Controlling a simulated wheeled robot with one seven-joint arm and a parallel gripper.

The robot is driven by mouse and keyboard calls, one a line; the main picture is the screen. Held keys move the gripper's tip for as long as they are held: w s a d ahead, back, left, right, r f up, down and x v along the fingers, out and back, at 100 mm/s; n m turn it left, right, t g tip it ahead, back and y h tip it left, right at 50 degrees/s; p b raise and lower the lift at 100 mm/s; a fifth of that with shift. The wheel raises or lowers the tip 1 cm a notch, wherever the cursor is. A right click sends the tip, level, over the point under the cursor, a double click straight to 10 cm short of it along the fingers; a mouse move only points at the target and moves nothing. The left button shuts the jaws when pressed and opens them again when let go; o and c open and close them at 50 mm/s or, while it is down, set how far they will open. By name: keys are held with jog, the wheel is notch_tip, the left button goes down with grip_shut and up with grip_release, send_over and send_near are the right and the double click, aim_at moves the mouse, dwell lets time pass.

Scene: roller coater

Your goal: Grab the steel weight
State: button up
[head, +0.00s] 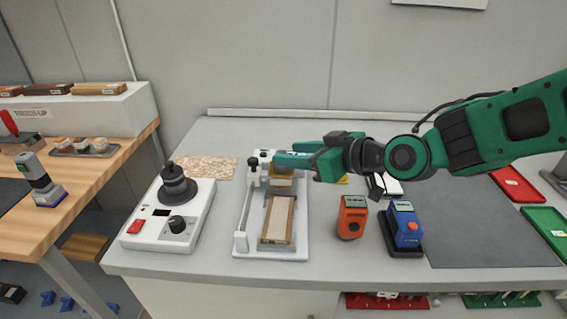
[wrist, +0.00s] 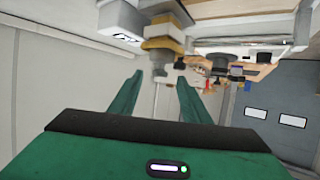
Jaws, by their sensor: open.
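A dark, stepped round piece with a knob (head: 177,187) sits on a white bench unit at the left in the head view. It looks like a weight, but I cannot tell for certain that it is the steel weight. My gripper (head: 288,154) is open, to the right of this piece and above the back end of the white roller coater (head: 243,212). It points left. In the wrist view my gripper (wrist: 160,78) has its fingers apart with nothing clearly held. A tan and grey part (wrist: 163,45) shows beyond the fingertips, too blurred to name.
The white unit (head: 146,228) has a red switch and black dial. A framed panel (head: 277,220) lies in the coater. An orange meter (head: 352,217) and a blue meter (head: 404,228) stand to its right. A speckled sheet (head: 207,167) lies behind; a wooden bench (head: 75,190) is left.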

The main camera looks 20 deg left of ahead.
aim_at(283, 152)
jog(key=shift+x, duration=2.35)
jog(key=shift+d+f, duration=0.1)
jog(key=shift+d, duration=0.05)
grip_shut()
jog(key=shift+w, duration=0.1)
